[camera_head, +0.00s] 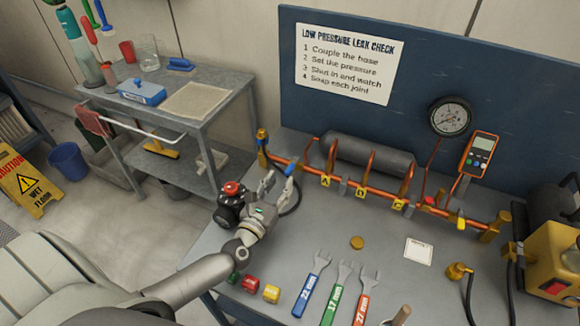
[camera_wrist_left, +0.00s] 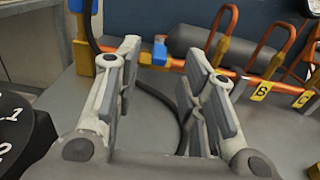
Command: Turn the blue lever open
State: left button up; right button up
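The blue lever (camera_head: 290,169) is near the left end of the orange pipe run (camera_head: 312,172). In the left wrist view the blue lever (camera_wrist_left: 160,52) shows beyond and between the fingers, beside a brass fitting on the pipe. My left gripper (camera_head: 279,184) is just in front of the lever; in the left wrist view the gripper (camera_wrist_left: 165,75) has its fingers spread wide, with nothing held between them. Whether a fingertip touches the lever cannot be told. My right gripper is not in view.
A black device with a red button (camera_head: 232,188) stands close to the left gripper. A dark hose (camera_wrist_left: 160,95) curves behind the fingers. Wrenches (camera_head: 338,295), coloured blocks (camera_head: 250,284) and a brass disc (camera_head: 357,243) lie on the bench. A grey cylinder (camera_head: 365,155) is behind the pipes.

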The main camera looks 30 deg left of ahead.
aim_at(286, 174)
pick_arm(q)
jog(key=w, duration=0.3)
jog(key=shift+w+a, duration=0.1)
jog(key=shift+w, duration=0.25)
jog(key=w, duration=0.2)
jog(key=shift+w+a+p, duration=0.1)
jog(key=shift+w+p, duration=0.2)
jog(key=shift+w, duration=0.4)
jog(key=shift+w+f, duration=0.1)
jog(key=shift+w, duration=0.1)
jog(key=shift+c, duration=0.8)
grip_shut()
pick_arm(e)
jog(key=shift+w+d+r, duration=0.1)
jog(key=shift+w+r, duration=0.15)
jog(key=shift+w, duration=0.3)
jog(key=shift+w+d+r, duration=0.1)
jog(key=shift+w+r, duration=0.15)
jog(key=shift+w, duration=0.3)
